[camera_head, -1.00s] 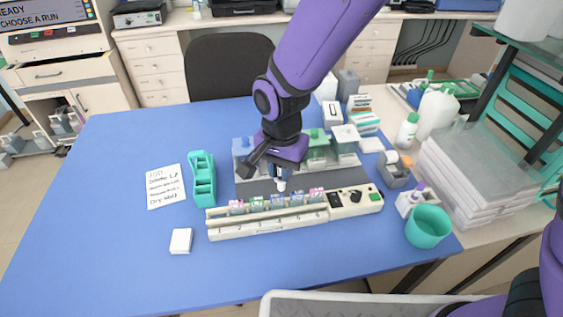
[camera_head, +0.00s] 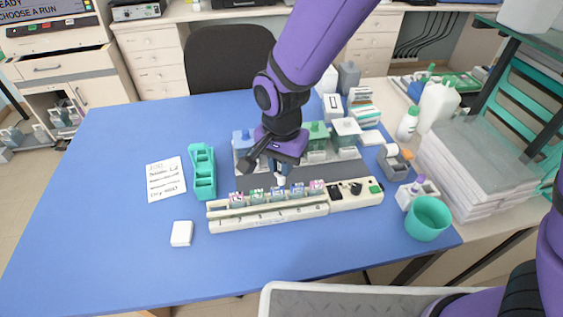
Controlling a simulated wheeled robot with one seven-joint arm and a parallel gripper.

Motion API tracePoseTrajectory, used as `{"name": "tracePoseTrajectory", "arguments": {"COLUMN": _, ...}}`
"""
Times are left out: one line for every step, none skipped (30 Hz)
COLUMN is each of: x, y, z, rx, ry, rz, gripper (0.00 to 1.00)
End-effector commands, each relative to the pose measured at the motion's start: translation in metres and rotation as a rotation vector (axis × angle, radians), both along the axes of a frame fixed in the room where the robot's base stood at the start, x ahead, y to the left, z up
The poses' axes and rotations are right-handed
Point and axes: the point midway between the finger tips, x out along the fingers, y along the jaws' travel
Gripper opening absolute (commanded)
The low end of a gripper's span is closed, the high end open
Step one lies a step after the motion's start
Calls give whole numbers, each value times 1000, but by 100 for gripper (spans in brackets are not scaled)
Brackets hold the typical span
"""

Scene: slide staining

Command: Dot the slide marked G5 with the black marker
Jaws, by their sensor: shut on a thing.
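My gripper (camera_head: 279,166) is at the middle of the blue table, pointing down just behind a long cream slide rack (camera_head: 268,223). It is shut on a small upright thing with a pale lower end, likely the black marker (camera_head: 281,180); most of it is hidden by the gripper. Its lower end is close above and behind the row of slides, and I cannot tell whether it touches any. Several slides with pink, green and blue labels stand in the rack, among them a pink one at the left (camera_head: 236,198) and one at the right (camera_head: 316,186). Their markings are too small to read, so I cannot pick out G5.
Staining jars (camera_head: 317,135) stand in a grey tray behind the rack. A teal holder (camera_head: 203,173) and a written note (camera_head: 166,179) lie left. A white block (camera_head: 181,233) is in front. A teal cup (camera_head: 428,218) and a small white holder (camera_head: 417,193) stand right. The front left table is clear.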

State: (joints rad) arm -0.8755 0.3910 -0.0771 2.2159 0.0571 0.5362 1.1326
Motion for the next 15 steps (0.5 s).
{"name": "tracePoseTrajectory", "arguments": {"x": 0, "y": 0, "z": -1, "rx": 0, "ry": 0, "rz": 0, "gripper": 0}}
{"name": "tracePoseTrajectory", "arguments": {"x": 0, "y": 0, "z": -1, "rx": 0, "ry": 0, "rz": 0, "gripper": 0}}
{"name": "tracePoseTrajectory", "arguments": {"x": 0, "y": 0, "z": -1, "rx": 0, "ry": 0, "rz": 0, "gripper": 0}}
{"name": "tracePoseTrajectory", "arguments": {"x": 0, "y": 0, "z": -2, "rx": 0, "ry": 0, "rz": 0, "gripper": 0}}
{"name": "tracePoseTrajectory", "arguments": {"x": 0, "y": 0, "z": -2, "rx": 0, "ry": 0, "rz": 0, "gripper": 0}}
{"name": "tracePoseTrajectory", "arguments": {"x": 0, "y": 0, "z": -2, "rx": 0, "ry": 0, "rz": 0, "gripper": 0}}
{"name": "tracePoseTrajectory", "arguments": {"x": 0, "y": 0, "z": -3, "rx": 0, "ry": 0, "rz": 0, "gripper": 0}}
{"name": "tracePoseTrajectory", "arguments": {"x": 0, "y": 0, "z": -3, "rx": 0, "ry": 0, "rz": 0, "gripper": 0}}
{"name": "tracePoseTrajectory", "arguments": {"x": 0, "y": 0, "z": -3, "rx": 0, "ry": 0, "rz": 0, "gripper": 0}}
{"name": "tracePoseTrajectory", "arguments": {"x": 0, "y": 0, "z": -4, "rx": 0, "ry": 0, "rz": 0, "gripper": 0}}
{"name": "tracePoseTrajectory", "arguments": {"x": 0, "y": 0, "z": -4, "rx": -1, "ry": 0, "rz": 0, "gripper": 0}}
{"name": "tracePoseTrajectory", "arguments": {"x": 0, "y": 0, "z": -5, "rx": -1, "ry": 0, "rz": 0, "gripper": 0}}
{"name": "tracePoseTrajectory", "arguments": {"x": 0, "y": 0, "z": -5, "rx": -1, "ry": 0, "rz": 0, "gripper": 0}}
{"name": "tracePoseTrajectory", "arguments": {"x": 0, "y": 0, "z": -5, "rx": -1, "ry": 0, "rz": 0, "gripper": 0}}
{"name": "tracePoseTrajectory", "arguments": {"x": 0, "y": 0, "z": -6, "rx": -1, "ry": 0, "rz": 0, "gripper": 0}}
